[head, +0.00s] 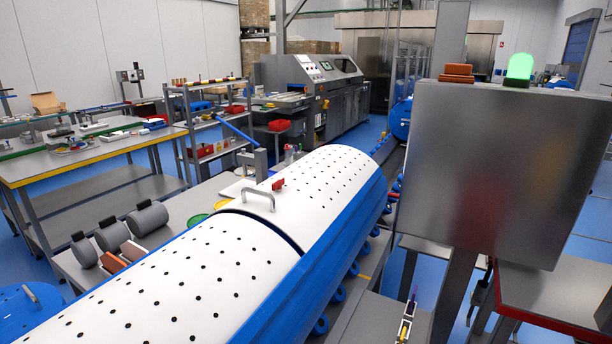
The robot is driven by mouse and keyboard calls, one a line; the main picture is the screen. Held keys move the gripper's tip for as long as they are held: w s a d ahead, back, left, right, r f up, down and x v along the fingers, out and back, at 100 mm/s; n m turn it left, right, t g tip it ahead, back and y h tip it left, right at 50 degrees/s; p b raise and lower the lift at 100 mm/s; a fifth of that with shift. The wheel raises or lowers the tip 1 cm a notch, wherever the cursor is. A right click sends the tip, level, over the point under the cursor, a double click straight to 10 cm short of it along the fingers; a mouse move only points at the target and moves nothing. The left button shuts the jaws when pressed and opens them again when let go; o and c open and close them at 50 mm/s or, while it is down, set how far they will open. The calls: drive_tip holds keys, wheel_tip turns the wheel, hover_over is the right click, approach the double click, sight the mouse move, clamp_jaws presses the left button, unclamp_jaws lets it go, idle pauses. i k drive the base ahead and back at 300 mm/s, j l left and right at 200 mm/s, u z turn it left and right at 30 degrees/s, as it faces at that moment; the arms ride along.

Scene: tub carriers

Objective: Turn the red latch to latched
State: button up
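A small red latch (278,184) sits on top of the white perforated drum (190,268), just right of a grey bar handle (258,197). The handle stands on the lid part of the drum near a dark curved seam. The latch is small in the head view, and I cannot tell which way it is turned. My gripper is not in view.
A large grey box (505,170) on a post, with a green lamp (520,67) on top, blocks the right side. A workbench (90,152) and a shelf rack (215,125) stand at left. Grey cylinders (147,217) lie beside the drum. Blue floor shows in places.

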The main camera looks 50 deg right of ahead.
sight(277, 185)
drive_tip(key=i+l+z, duration=0.2)
drive_tip(key=z, duration=0.15)
drive_tip(key=i+l+z, duration=0.15)
drive_tip(key=z, duration=0.2)
drive_tip(key=i+j, duration=0.05)
drive_tip(key=i, duration=0.05)
